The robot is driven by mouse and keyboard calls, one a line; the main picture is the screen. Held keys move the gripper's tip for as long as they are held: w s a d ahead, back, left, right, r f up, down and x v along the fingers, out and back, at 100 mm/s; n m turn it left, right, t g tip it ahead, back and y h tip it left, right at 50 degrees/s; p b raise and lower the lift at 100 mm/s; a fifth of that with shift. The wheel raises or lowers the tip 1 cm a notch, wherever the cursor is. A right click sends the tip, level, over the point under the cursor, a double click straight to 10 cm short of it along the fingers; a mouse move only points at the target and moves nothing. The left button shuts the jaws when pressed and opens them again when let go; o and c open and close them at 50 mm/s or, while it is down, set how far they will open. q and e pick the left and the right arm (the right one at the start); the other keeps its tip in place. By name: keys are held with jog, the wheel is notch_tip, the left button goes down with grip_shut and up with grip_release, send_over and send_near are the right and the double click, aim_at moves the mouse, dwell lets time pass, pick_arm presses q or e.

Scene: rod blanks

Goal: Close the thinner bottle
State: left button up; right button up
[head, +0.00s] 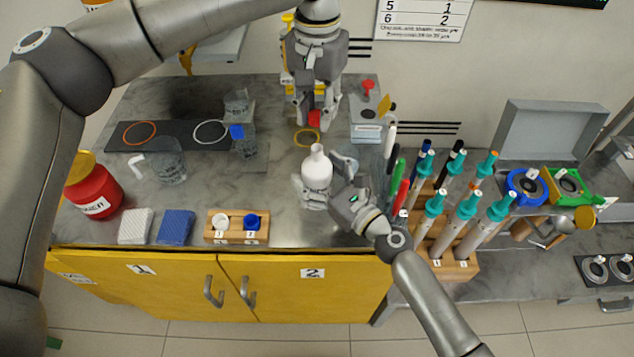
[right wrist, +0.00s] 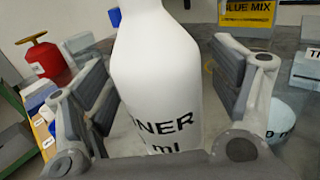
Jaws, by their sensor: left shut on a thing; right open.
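The white bottle (head: 317,172) stands upright on the grey bench, with a narrow white neck and no coloured cap on it. In the right wrist view the bottle (right wrist: 158,75) shows black lettering ending in "NNER" and "ml"; its top is out of frame. My right gripper (head: 335,178) is open, with one finger on each side of the bottle body. Whether the fingers touch it cannot be told. My left gripper (head: 312,112) is above and behind the bottle, shut on a small red piece (head: 314,119) that looks like a cap.
A wooden block (head: 237,238) holds a white cap (head: 220,221) and a blue cap (head: 251,222). A red container (head: 93,188), a glass beaker (head: 168,165) and sponges stand left. A yellow ring (head: 306,138) lies behind the bottle. Pipettes (head: 462,215) crowd the right.

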jog(key=shift+c, duration=0.5)
jog(key=c, duration=1.5)
pick_arm(q)
send_over(317, 148)
jog(key=shift+f, duration=2.5)
pick_arm(e)
jog(key=shift+o, duration=0.2)
pick_arm(q)
jog(key=shift+f, duration=0.1)
jog(key=shift+f, duration=0.75)
jog(key=shift+f, duration=0.6)
